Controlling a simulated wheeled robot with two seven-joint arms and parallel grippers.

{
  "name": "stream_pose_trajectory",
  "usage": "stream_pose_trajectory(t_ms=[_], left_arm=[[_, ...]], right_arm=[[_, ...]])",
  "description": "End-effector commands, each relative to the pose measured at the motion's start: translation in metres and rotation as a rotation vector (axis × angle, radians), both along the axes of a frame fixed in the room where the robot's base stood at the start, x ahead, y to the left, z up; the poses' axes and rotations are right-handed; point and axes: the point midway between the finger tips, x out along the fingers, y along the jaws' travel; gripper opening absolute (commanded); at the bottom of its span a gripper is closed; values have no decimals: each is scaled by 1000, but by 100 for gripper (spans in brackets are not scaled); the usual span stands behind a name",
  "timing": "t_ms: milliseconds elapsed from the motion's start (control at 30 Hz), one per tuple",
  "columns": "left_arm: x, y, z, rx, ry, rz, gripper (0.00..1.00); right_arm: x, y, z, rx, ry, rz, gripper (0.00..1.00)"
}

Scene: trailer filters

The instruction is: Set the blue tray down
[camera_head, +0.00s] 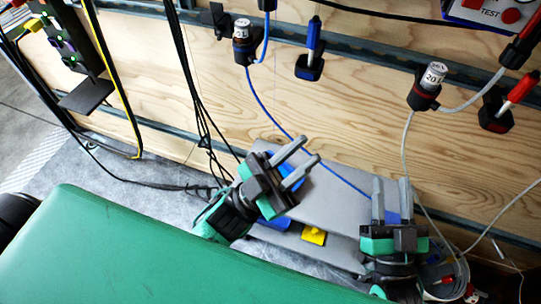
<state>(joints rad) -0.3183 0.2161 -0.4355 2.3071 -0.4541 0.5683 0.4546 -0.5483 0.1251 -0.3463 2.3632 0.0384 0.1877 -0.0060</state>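Blue parts, which I take to be the blue tray (272,222), show in pieces around grey flat panels (325,194) on the grey surface by the wooden wall. Another blue patch shows beside my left gripper, and one between the fingers of my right gripper; I cannot tell if they all belong to one piece. My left gripper (302,151) is over the left part of the panels, its fingers apart with nothing seen between the tips. My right gripper (391,181) is at the panels' right end, its fingers apart and pointing toward the wall. My grippers hide much of the tray.
A yellow piece (313,236) lies at the panels' front edge. Black cables (190,95) hang at the left. Labelled cylinders (433,77) and blue and red-handled tools sit in holders on the wooden wall (345,120).

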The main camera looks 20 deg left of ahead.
Motion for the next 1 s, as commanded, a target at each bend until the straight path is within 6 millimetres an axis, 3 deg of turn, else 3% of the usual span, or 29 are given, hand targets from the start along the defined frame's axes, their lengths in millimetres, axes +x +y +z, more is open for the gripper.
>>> stream_pose_trajectory(t_ms=[100,200,400,1000], left_arm=[[19,29,-25,-58,216,172,24],[27,45,-48,-64,363,263,24],[30,57,-74,-49,508,327,24],[32,58,-77,-39,525,331,24]], right_arm=[[0,0,0,0,0,0,36],[0,0,0,0,-1,0,36],[0,0,0,0,-1,0,36],[1,0,2,2,4,-2,36]])
